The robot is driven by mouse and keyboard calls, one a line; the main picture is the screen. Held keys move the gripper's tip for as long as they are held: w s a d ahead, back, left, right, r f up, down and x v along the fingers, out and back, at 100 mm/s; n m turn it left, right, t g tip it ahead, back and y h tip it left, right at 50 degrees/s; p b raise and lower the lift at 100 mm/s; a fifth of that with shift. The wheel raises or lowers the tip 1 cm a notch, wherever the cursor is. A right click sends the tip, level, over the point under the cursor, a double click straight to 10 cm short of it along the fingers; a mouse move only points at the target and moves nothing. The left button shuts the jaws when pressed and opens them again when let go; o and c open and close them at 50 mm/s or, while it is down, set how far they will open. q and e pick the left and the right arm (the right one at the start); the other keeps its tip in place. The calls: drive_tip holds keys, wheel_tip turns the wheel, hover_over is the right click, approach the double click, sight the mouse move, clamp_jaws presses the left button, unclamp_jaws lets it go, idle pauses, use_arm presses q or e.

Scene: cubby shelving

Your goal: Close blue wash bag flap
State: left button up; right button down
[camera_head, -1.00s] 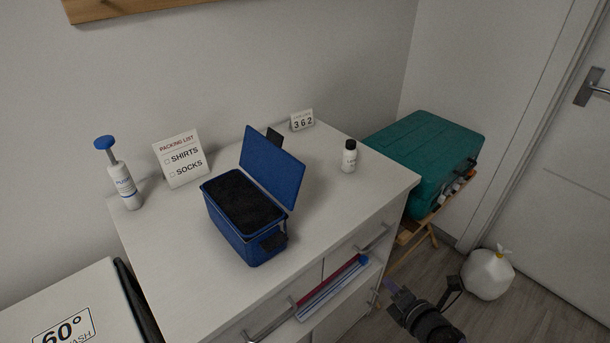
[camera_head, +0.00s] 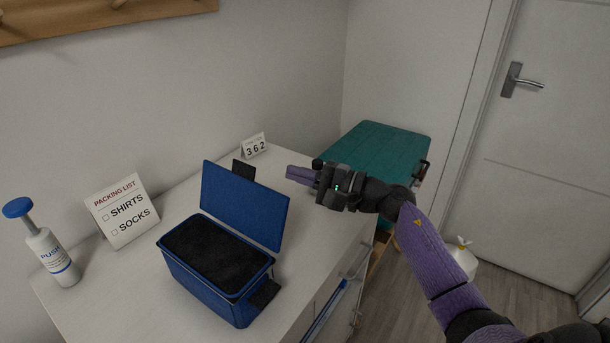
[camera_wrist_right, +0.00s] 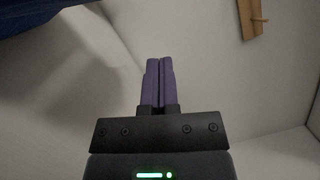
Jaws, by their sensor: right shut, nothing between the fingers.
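The blue wash bag (camera_head: 205,290) stands on the white dresser top, open, with a dark inside. Its blue flap (camera_head: 243,205) stands up and leans back from the far side, with a dark tab (camera_head: 243,170) at its top edge. My right gripper (camera_head: 290,173) is shut and empty, to the right of the flap's upper edge and apart from it in the head view. Its purple fingers show pressed together in the right wrist view (camera_wrist_right: 158,82), where a dark blue surface (camera_wrist_right: 40,14) fills the upper left corner. My left gripper is not in view.
A packing list sign (camera_head: 122,210) and a pump bottle (camera_head: 48,250) stand left of the bag. A day counter (camera_head: 254,146) stands behind it. A teal case (camera_head: 375,150) is beyond my right arm.

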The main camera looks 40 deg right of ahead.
sight(240, 198)
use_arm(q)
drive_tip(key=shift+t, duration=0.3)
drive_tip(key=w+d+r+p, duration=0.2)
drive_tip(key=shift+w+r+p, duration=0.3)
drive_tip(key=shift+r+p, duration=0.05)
use_arm(e)
drive_tip(key=w+a+r, duration=0.1)
drive_tip(key=w+a, duration=0.1)
drive_tip(key=a, duration=0.4)
drive_tip(key=shift+w+r, duration=0.3)
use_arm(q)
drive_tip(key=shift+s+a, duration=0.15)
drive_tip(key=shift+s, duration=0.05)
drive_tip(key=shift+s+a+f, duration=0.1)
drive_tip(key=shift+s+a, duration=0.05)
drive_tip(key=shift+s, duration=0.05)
use_arm(e)
drive_tip(key=shift+s+a+r+n, duration=0.15)
drive_tip(key=shift+a+r+n, duration=0.1)
drive_tip(key=shift+n, duration=0.15)
